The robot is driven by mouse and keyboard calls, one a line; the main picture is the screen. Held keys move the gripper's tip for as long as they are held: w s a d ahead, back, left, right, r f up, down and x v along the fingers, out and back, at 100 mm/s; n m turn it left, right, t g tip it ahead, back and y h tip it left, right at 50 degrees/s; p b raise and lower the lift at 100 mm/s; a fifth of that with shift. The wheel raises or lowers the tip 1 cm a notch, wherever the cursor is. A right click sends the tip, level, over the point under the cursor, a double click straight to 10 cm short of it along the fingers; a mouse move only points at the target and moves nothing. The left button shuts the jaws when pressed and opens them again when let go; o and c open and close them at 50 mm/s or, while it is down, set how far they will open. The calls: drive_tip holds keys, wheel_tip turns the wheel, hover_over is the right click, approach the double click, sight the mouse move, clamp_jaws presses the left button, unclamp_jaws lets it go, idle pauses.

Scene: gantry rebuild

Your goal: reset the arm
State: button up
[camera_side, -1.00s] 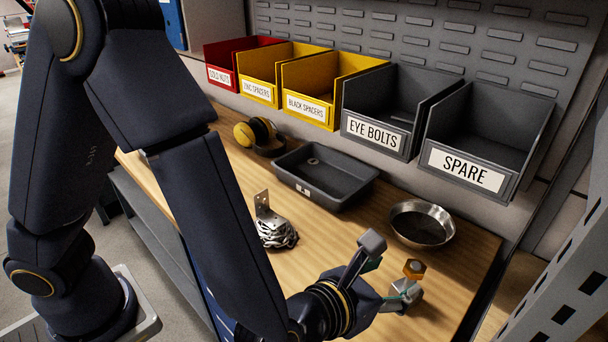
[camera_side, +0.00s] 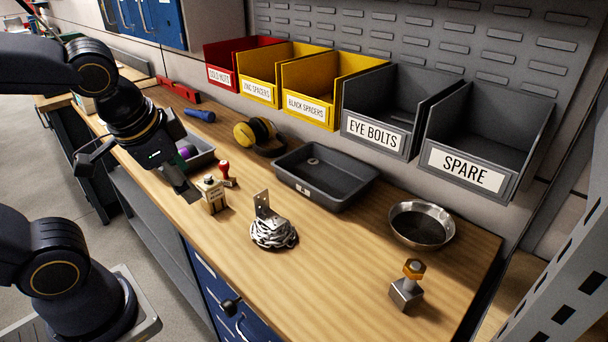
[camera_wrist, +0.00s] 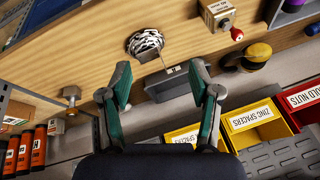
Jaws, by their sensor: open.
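My gripper (camera_side: 138,180) is at the left of the bench in the side view, raised, with its fingers spread and nothing between them. In the wrist view its two green-padded fingers (camera_wrist: 160,82) are wide apart, with the bench and bins seen beyond.
A chain heap (camera_side: 272,234), large grey tray (camera_side: 335,200), metal bowl (camera_side: 421,240) and yellow earmuffs (camera_side: 250,134) lie rightward. Labelled bins (camera_side: 375,135) line the back.

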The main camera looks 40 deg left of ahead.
drive_tip(key=r+n+h, duration=0.1)
drive_tip(key=d+n+t, duration=0.1)
drive_tip(key=n, duration=0.1)
drive_tip(key=shift+s+r+h, duration=0.2)
drive_tip(key=shift+r+h, duration=0.2)
idle(0.9)
